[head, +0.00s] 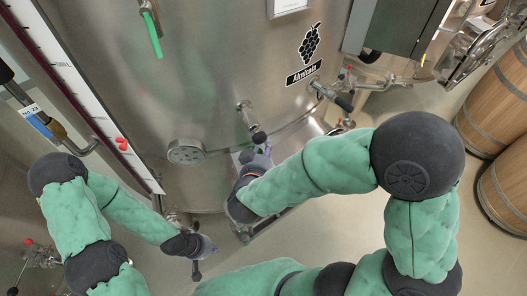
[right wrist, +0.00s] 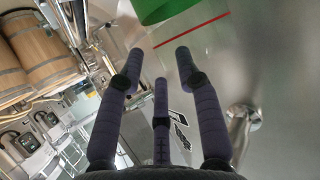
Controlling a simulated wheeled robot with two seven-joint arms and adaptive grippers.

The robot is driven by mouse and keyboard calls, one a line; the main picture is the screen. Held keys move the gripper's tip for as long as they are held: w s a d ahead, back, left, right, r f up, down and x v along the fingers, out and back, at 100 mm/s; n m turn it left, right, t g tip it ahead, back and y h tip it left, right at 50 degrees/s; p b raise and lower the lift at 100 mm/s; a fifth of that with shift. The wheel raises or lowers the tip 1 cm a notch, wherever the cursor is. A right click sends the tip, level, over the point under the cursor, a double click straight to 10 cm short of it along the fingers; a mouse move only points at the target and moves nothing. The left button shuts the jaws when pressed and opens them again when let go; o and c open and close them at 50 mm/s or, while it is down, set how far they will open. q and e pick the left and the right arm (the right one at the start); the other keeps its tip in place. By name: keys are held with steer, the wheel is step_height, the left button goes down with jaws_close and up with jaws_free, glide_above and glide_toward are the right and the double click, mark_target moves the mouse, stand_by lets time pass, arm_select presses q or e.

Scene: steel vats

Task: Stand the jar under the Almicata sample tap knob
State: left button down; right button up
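The steel vat (head: 225,60) carries a grape logo and the Almicata label (head: 304,74). Below and left of the label, a small tap (head: 245,112) with a dark knob (head: 259,138) sticks out from the vat wall. My right gripper (head: 259,150) is just below this knob. In the right wrist view its fingers (right wrist: 160,60) are spread apart with nothing clearly between them. A green curved thing (right wrist: 168,8) shows beyond the fingertips; I cannot tell what it is. I cannot make out a jar for certain. My left gripper (head: 204,252) hangs low at the left, its fingers unclear.
A round fitting (head: 187,151) sits on the vat left of the tap. A valve with a dark handle (head: 334,96) juts out at the right. Wooden barrels (head: 498,95) stand at the far right. The floor (head: 330,225) between vat and barrels is partly open.

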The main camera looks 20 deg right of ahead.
steer(key=p+v, duration=0.2)
steer(key=v, duration=1)
